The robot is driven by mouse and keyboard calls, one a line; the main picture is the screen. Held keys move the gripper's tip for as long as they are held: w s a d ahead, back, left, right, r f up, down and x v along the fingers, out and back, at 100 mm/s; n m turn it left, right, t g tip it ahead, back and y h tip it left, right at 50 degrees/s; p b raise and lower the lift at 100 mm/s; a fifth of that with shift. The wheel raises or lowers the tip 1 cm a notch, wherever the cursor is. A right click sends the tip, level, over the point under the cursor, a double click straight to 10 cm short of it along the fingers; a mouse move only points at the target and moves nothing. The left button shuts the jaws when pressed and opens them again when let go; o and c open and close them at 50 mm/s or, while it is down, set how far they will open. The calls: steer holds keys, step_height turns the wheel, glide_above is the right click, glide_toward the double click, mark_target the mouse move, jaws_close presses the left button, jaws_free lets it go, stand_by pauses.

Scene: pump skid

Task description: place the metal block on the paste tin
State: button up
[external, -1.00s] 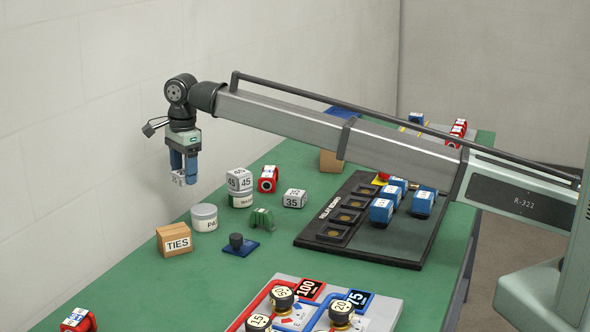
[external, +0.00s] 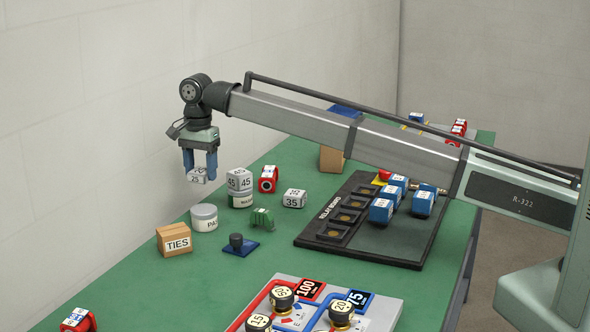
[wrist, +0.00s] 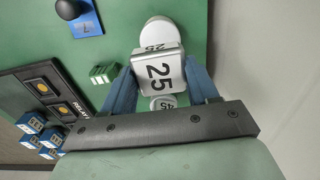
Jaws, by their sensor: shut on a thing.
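My gripper (external: 199,174) is shut on a metal block (external: 197,176) marked 25, held in the air above and slightly left of the paste tin. In the wrist view the block (wrist: 158,72) sits between the blue fingers, its 25 face toward the camera. The paste tin (external: 204,218), a pale round tin with a label starting "PA", stands on the green bench below. In the wrist view its pale lid (wrist: 162,32) shows past the block, partly hidden by it.
A 35 block (external: 294,199), a red item (external: 268,179), a green part (external: 261,218), the TIES box (external: 174,240) and a blue-based knob (external: 240,245) stand around.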

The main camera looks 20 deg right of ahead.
mark_target(203, 208)
steer(key=shift+f, duration=3.9)
steer(key=o, duration=1.2)
steer(key=shift+f, duration=0.1)
step_height(203, 208, up, 12)
steer(key=shift+r, duration=0.15)
